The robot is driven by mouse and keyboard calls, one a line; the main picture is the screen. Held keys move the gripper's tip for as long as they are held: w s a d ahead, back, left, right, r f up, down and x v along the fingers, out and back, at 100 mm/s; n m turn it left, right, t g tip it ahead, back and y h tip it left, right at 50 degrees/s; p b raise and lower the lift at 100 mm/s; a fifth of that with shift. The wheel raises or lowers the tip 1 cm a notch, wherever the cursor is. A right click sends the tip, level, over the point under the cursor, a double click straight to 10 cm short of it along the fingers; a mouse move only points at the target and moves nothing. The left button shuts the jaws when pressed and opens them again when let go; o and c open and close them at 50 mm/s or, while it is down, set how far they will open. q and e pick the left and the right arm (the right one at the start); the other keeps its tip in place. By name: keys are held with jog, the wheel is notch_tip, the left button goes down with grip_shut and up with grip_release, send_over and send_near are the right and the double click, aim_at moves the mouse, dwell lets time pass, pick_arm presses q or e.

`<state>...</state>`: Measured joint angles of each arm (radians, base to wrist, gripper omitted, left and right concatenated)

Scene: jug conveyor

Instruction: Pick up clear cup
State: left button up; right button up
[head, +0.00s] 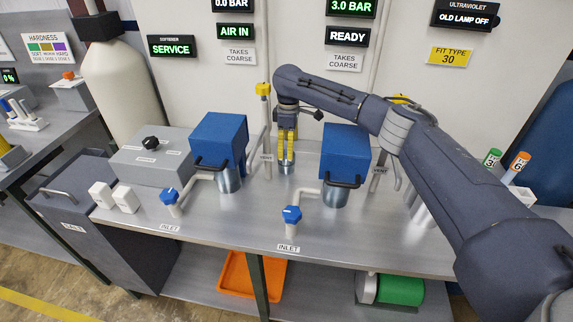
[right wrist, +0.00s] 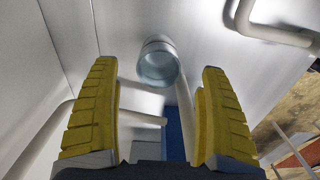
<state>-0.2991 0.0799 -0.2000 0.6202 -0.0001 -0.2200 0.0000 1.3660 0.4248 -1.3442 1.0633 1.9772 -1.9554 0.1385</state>
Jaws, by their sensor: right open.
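The clear cup (head: 287,168) is a small greyish see-through cup on the metal bench, between the two blue-topped housings. In the right wrist view the cup (right wrist: 159,66) shows its round rim, ahead of the fingertips and roughly midway between them. My right gripper (head: 287,155) points down just above the cup, its yellow fingers in front of the back panel. In the right wrist view the right gripper (right wrist: 160,75) is open with nothing between its fingers. In the head view the fingers hide part of the cup's top. My left gripper is in neither view.
Blue-topped housings stand close on the left (head: 219,140) and right (head: 345,152) of the cup. Blue-handled inlet valves (head: 169,196) (head: 291,215) stand nearer the bench's front edge. A pipe with a yellow top (head: 263,125) rises just left of the gripper.

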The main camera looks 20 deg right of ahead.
aim_at(287, 162)
jog(key=shift+f, duration=2.65)
jog(key=c, duration=1.2)
